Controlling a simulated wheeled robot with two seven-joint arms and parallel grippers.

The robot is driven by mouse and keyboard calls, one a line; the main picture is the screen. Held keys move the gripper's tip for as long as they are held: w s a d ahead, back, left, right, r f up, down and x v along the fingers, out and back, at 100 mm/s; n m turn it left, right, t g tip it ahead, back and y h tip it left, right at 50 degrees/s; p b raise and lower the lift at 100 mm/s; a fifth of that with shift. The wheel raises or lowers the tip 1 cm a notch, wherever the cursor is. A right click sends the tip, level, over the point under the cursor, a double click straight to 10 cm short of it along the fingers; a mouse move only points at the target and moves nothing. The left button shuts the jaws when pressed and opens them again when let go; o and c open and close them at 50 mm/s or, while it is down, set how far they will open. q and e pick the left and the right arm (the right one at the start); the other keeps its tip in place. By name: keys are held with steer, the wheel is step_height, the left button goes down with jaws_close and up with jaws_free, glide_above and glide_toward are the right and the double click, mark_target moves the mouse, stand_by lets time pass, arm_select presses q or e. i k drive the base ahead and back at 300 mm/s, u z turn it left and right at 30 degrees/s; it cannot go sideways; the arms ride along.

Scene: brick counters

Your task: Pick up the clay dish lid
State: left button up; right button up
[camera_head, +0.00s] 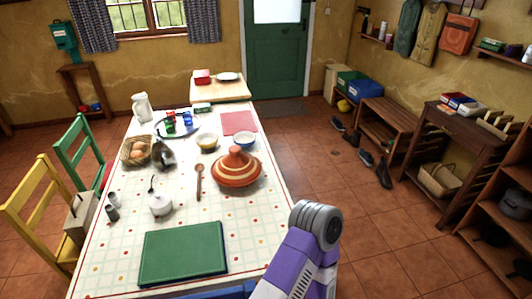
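The clay dish lid (236,162) is a cone with orange and cream bands and a small knob on top. It sits on the round clay dish of the same colours, near the right edge of the table (110,270). The seam between lid and dish is hard to make out at this size. A purple and grey link of my arm comes up from the bottom edge, in front of and right of the dish, apart from it. Neither of my grippers shows.
Two bowls (207,142) (247,140) stand behind. A green board (183,253) lies at the front. Open tiled floor (385,230) lies right of the table.

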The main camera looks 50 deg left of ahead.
mark_target(237, 167)
steer(key=i, duration=2.7)
steer(key=u, duration=4.65)
